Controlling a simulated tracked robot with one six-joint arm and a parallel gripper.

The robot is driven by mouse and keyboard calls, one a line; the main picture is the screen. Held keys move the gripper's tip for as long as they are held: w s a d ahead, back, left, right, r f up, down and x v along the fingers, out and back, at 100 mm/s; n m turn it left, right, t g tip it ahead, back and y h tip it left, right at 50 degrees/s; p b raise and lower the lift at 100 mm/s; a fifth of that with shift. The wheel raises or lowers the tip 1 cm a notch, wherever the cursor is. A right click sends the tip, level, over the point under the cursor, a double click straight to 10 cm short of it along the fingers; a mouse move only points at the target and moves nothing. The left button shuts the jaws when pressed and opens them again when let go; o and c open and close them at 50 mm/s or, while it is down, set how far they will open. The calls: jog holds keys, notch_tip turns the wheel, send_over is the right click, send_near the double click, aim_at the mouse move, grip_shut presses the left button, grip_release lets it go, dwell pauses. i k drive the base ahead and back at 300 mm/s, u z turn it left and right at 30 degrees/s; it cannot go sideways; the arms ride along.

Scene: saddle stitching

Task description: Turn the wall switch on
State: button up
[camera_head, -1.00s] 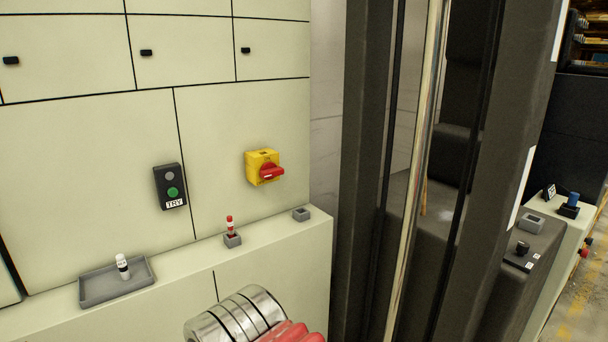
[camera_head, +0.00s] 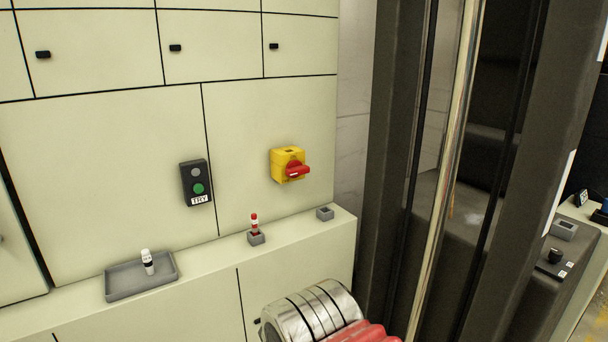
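The wall switch is a yellow box (camera_head: 283,164) with a red rotary handle (camera_head: 297,170), mounted on the pale cabinet panel right of centre. The handle sticks out to the right and looks roughly horizontal. Part of my arm, a silver ribbed cylinder with red beside it, shows at the bottom edge, below the switch and apart from it. My gripper's fingers are outside the picture.
A black box with grey and green buttons marked TRY (camera_head: 196,183) is on the panel to the left. The ledge below holds a grey tray (camera_head: 140,288) with a white cylinder, a red-white fuse-like piece in a grey holder (camera_head: 256,238), and an empty-looking grey holder (camera_head: 325,213). A dark machine frame (camera_head: 392,150) stands on the right.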

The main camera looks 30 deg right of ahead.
aim_at(294, 168)
jog(key=u, duration=0.05)
jog(key=i, duration=1)
jog(key=z, duration=0.05)
